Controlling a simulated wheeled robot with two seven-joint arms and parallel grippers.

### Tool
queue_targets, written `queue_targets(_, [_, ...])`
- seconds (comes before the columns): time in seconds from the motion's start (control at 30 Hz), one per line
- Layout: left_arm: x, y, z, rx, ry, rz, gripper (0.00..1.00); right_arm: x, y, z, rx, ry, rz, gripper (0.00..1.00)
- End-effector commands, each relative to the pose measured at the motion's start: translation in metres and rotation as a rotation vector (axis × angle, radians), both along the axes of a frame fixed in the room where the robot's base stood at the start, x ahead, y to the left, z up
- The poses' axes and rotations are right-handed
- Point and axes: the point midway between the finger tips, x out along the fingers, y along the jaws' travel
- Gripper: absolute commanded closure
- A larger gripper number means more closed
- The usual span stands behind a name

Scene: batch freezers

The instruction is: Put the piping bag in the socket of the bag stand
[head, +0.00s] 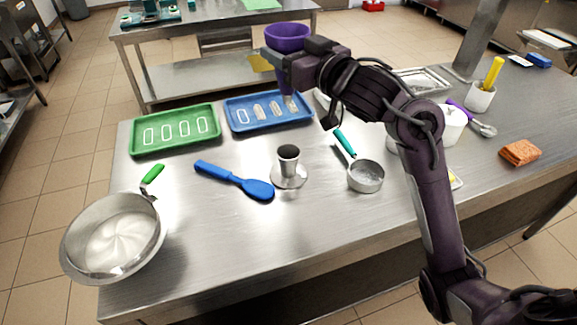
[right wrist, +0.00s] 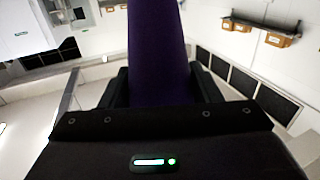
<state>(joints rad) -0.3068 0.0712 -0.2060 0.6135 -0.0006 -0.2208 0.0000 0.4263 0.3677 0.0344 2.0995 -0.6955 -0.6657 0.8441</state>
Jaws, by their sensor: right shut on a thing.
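The purple piping bag (head: 287,38) is in my right gripper (head: 286,64), wide end up and roughly upright, raised above the far side of the table. My right gripper is shut on it; the fingers partly hide its middle. In the right wrist view the purple bag (right wrist: 158,50) stands between the two dark fingers (right wrist: 160,88). The bag stand (head: 289,178) is a small metal stand with a round base and a dark-topped socket (head: 288,152), upright on the table, nearer than the bag and apart from it. My left gripper is not in view.
A green tray (head: 137,151) and a blue tray (head: 233,128) lie behind the stand. A blue spatula (head: 233,180) lies left of it, a metal measuring cup (head: 366,187) right. A steel bowl (head: 72,252) sits at front left. The table (head: 240,245) is clear in front of the stand.

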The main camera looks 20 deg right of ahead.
Motion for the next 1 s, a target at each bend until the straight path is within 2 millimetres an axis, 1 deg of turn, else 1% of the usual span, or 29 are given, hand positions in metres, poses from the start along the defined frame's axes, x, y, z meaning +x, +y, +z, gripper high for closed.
queue_targets(0.07, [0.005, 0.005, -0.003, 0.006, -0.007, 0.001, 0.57, 0.0, -0.001, -0.011, 0.001, 0.006, 0.0, 0.65])
queue_targets(0.23, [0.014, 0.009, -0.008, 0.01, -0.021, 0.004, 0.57, 0.0, 0.0, -0.054, 0.003, 0.011, 0.0, 0.65])
queue_targets(0.4, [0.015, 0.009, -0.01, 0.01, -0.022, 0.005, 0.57, 0.0, 0.0, -0.099, 0.004, 0.01, 0.0, 0.65])
queue_targets(0.5, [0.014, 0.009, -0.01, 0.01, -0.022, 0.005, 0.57, 0.0, -0.001, -0.123, 0.002, 0.007, -0.001, 0.65])
queue_targets(0.6, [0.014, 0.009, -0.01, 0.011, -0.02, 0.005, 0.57, 0.0, -0.001, -0.14, 0.002, 0.005, -0.002, 0.65])
queue_targets(0.83, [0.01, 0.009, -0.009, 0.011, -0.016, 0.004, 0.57, 0.0, -0.001, -0.161, 0.001, 0.003, -0.001, 0.65])
queue_targets(1.0, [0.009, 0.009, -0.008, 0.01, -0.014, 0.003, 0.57, 0.0, -0.001, -0.187, 0.002, 0.004, -0.001, 0.65])
